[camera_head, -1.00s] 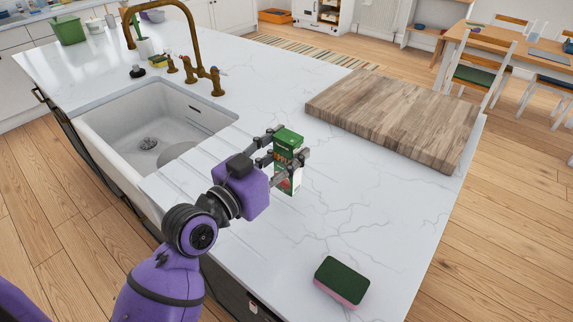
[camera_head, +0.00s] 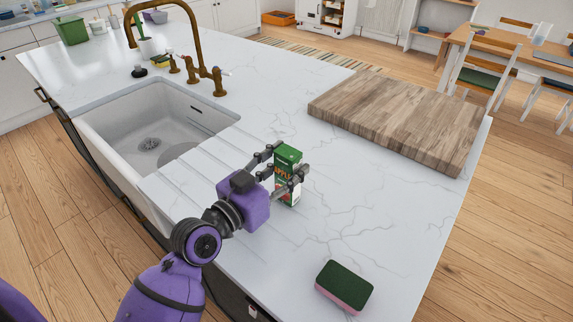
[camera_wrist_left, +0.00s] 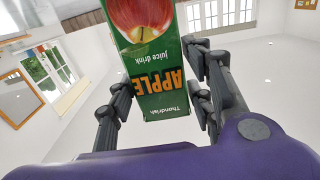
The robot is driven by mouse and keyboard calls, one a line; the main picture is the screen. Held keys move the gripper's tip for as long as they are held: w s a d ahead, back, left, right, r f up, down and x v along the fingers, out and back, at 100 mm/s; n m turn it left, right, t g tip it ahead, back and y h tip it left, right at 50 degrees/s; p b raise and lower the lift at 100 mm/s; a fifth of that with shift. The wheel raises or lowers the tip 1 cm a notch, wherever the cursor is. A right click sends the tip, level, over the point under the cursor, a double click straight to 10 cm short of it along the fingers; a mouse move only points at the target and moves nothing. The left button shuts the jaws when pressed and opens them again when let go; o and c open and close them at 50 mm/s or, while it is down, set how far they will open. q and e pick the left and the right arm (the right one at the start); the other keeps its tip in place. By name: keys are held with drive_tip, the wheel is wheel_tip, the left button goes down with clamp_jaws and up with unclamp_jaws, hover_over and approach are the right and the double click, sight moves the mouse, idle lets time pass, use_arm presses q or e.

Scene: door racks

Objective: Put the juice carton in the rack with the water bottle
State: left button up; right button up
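The juice carton (camera_head: 286,163) is green with an apple picture and stands upright, between the fingers of my left gripper (camera_head: 290,172), over the counter right of the sink. In the left wrist view the carton (camera_wrist_left: 157,70) fills the space between the fingers, its APPLE lettering upside down. The left gripper is shut on its sides. I cannot tell whether its base touches the counter. The rack and the water bottle are not recognisable in these views. My right gripper is not in view.
A thick wooden board (camera_head: 400,115) lies at the counter's far right. A green and pink sponge (camera_head: 344,286) lies near the front edge. The sink (camera_head: 150,130) with a brass tap (camera_head: 193,40) is on the left. The counter between carton, board and sponge is clear.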

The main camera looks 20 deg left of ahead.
use_arm(q)
drive_tip(key=shift+o, duration=0.9)
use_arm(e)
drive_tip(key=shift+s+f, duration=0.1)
use_arm(q)
drive_tip(key=shift+r, duration=0.2)
drive_tip(key=shift+s+a, duration=0.1)
drive_tip(key=shift+s, duration=0.2)
drive_tip(key=b+v, duration=0.2)
drive_tip(key=v, duration=0.9)
drive_tip(key=shift+s, duration=0.15)
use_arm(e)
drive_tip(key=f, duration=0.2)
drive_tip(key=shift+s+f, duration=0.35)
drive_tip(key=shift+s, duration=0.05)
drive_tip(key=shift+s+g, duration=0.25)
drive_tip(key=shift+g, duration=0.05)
